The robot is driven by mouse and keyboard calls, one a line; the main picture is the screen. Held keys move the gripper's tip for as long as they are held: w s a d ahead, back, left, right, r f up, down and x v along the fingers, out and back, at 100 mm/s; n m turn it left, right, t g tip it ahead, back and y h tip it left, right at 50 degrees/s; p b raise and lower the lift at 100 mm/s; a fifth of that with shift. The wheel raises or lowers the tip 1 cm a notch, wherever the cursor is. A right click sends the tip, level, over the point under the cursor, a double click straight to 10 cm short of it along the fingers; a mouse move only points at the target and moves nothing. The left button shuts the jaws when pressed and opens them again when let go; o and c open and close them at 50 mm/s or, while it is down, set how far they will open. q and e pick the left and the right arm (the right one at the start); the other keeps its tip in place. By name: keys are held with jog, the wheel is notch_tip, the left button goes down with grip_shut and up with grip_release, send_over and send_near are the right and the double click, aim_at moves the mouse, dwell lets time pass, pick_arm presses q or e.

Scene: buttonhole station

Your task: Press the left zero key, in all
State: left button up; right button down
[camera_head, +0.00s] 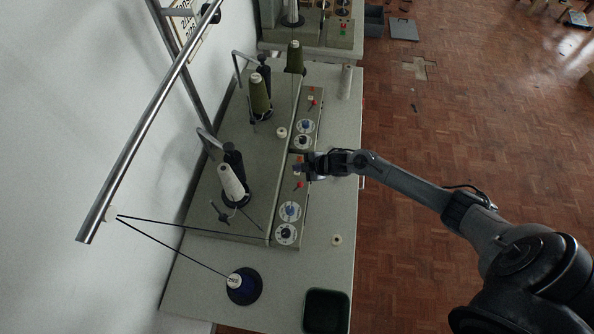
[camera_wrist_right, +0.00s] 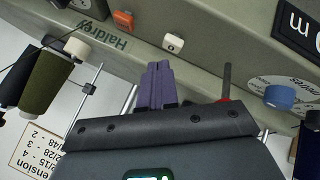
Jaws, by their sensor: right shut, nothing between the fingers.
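A small white key (camera_wrist_right: 173,43) with a dark mark, which looks like a zero, sits on the grey-green machine panel (camera_wrist_right: 215,60) in the right wrist view. My right gripper (camera_wrist_right: 157,68) is shut and empty, its purple-grey fingertips just short of the key in the picture. I cannot tell whether they touch the panel. In the head view my right gripper (camera_head: 311,166) is over the middle of the machine's front panel (camera_head: 289,252) and hides part of it. The key cannot be made out there. My left gripper is not in view.
Near the key are an orange switch (camera_wrist_right: 124,20), a red-based lever (camera_wrist_right: 226,82) and a blue knob (camera_wrist_right: 280,97). Thread cones, including a white one (camera_head: 231,182), stand behind the panel. A dark tray (camera_head: 326,311) and a small spool (camera_head: 337,240) are on the table.

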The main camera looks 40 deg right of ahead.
aim_at(299, 174)
jog(key=shift+r+p, duration=0.4)
jog(key=shift+r, duration=0.05)
notch_tip(299, 174, up, 4)
jog(key=p, duration=0.3)
jog(key=shift+p, duration=0.4)
jog(key=shift+r, duration=0.1)
